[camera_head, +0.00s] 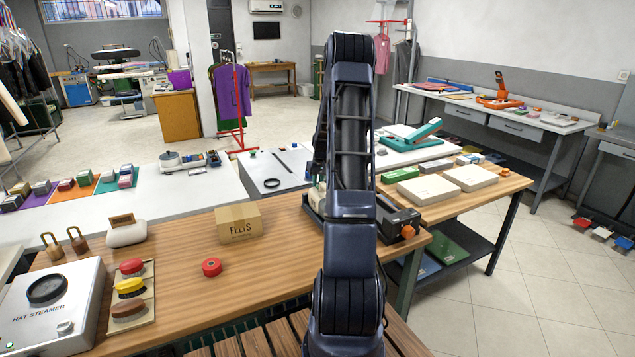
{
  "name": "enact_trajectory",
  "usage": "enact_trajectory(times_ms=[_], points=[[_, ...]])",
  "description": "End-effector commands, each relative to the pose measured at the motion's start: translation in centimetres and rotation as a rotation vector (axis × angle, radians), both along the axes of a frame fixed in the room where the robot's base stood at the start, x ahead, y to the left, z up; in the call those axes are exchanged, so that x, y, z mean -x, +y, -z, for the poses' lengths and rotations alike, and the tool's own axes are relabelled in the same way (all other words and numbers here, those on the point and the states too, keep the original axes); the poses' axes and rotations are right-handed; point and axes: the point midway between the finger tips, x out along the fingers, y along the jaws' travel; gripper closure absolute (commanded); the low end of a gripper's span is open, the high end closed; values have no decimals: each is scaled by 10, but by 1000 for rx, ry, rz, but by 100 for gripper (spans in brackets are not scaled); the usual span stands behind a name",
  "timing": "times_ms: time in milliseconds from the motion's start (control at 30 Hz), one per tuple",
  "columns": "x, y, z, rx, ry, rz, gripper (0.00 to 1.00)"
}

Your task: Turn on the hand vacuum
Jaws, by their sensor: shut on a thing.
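I cannot make out the hand vacuum for certain. A dark device with an orange knob (394,220) stands at the table's right end, partly hidden behind my arm. My arm rises through the middle of the view and bends down on its far side. My gripper is hidden behind the arm links, so what it holds does not show.
White boxes (428,189) stand on the right table. The table's middle front is mostly clear.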

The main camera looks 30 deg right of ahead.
Motion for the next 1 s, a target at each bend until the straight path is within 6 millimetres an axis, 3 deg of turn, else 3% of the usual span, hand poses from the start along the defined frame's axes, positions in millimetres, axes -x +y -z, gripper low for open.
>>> enact_trajectory(times_ms=[333,367,467,767,1000], points=[[0,0,-1,1,-10,-1,100],[0,0,-1,1,-10,-1,76],[0,0,-1,1,-9,-1,60],[0,0,-2,1,-9,0,60],[7,-1,-27,2,-10,1,60]])
